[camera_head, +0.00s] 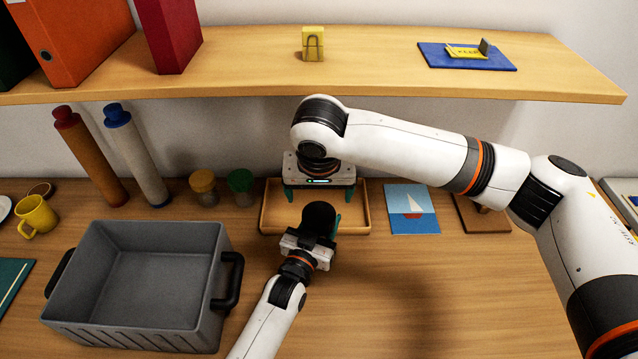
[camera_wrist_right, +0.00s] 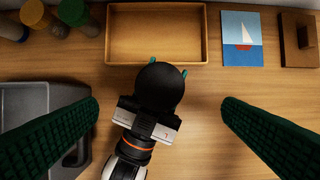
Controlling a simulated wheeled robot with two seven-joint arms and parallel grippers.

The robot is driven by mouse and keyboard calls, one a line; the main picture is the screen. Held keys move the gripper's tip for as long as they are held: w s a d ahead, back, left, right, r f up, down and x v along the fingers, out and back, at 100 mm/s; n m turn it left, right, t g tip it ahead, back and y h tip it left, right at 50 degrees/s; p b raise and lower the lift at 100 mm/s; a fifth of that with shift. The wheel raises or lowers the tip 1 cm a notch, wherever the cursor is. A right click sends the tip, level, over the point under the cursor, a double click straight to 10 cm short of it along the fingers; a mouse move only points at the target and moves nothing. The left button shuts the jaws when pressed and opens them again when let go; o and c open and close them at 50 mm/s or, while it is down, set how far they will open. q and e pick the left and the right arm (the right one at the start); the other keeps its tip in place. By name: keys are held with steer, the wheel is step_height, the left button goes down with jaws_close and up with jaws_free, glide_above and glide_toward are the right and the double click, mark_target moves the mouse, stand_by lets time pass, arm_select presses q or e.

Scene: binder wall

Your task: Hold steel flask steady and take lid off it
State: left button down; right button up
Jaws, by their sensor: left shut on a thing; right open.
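The black round lid (camera_head: 319,216) of the steel flask is near the middle of the head view, and it also shows from above in the right wrist view (camera_wrist_right: 160,88). The flask's body is hidden under the lid and behind the gripper. My left gripper (camera_head: 318,232) comes in from the front and is shut around the flask below the lid; its teal fingertips show past the lid. My right gripper (camera_head: 319,191) points down over the flask, open and empty. In the right wrist view its green fingers stand wide apart on both sides of the lid, not touching it.
A wooden tray (camera_head: 265,222) lies just behind the flask. A grey crate (camera_head: 222,285) stands at left, jars (camera_head: 203,188) and tubes (camera_head: 135,155) behind it. A sailboat picture (camera_head: 412,208) lies right of the tray. A shelf (camera_head: 250,75) overhangs the back. The front-right table is clear.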

mark_target(319, 214)
steer(key=x, duration=0.9)
steer(key=shift+f, duration=0.15)
steer(key=c, duration=1.2)
steer(key=shift+o, duration=0.2)
steer(key=shift+d+n+y, duration=0.1)
steer(key=shift+n+y, duration=0.2)
steer(key=shift+n, duration=0.8)
steer(key=n+y, duration=0.1)
steer(key=n, duration=0.3)
steer(key=shift+n+g, duration=0.3)
steer(key=shift+g, duration=0.1)
steer(key=o, duration=1)
steer(key=shift+o, duration=0.4)
